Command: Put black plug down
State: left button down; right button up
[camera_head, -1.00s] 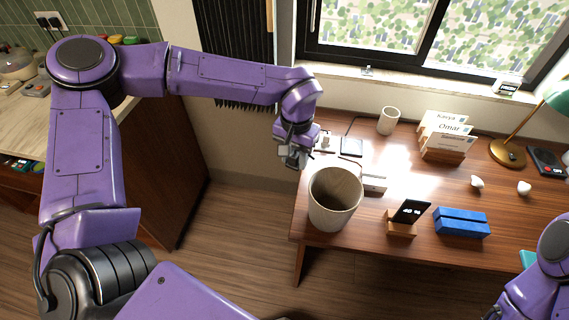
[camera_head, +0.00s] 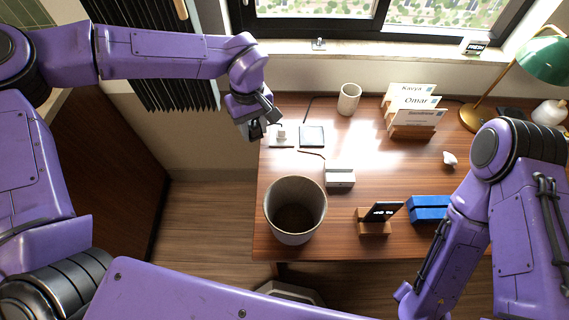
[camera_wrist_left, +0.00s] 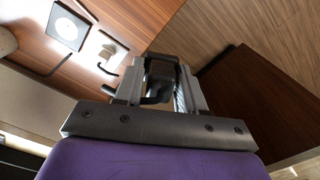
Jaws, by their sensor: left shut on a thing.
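The black plug (camera_wrist_left: 160,70) is held between the fingers of my left gripper (camera_wrist_left: 163,85) in the left wrist view. In the head view my left gripper (camera_head: 258,129) is by the desk's (camera_head: 350,235) left rear edge, left of a white socket plate (camera_head: 275,143) with a white plug in it. The black plug is mostly hidden by the gripper there. The socket plate also shows in the left wrist view (camera_wrist_left: 95,60), to the left of the fingers. My right arm reaches in at the lower right, but its gripper is out of frame.
A beige bin (camera_head: 295,236) appears at the desk's front left. Floor shows left of the desk.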

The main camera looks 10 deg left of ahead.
aim_at(281, 170)
pick_arm(q)
jog(key=d+f+n, duration=0.2)
jog(key=f+n, duration=0.3)
jog(key=n, duration=0.2)
jog(key=d+f+n, duration=0.2)
jog(key=f+n, duration=0.4)
jog(key=n, duration=0.1)
jog(key=w+d+f+n+b, duration=0.1)
jog(key=d+f+n, duration=0.1)
jog(key=f+n, duration=0.3)
jog(key=shift+d+f+n, duration=0.15)
jog(key=shift+d+n, duration=0.1)
jog(key=shift+n, duration=0.85)
jog(key=shift+w+f, duration=0.1)
jog(key=shift+w, duration=0.05)
pick_arm(e)
jog(key=shift+s+f, duration=0.6)
jog(key=shift+f, duration=0.2)
pick_arm(q)
jog(key=shift+f, duration=0.1)
jog(key=shift+f+b, duration=0.5)
jog(key=c, duration=0.7)
grip_release()
jog(key=shift+o, duration=0.2)
pick_arm(e)
jog(key=shift+f, duration=0.4)
pick_arm(q)
jog(key=shift+r, duration=0.1)
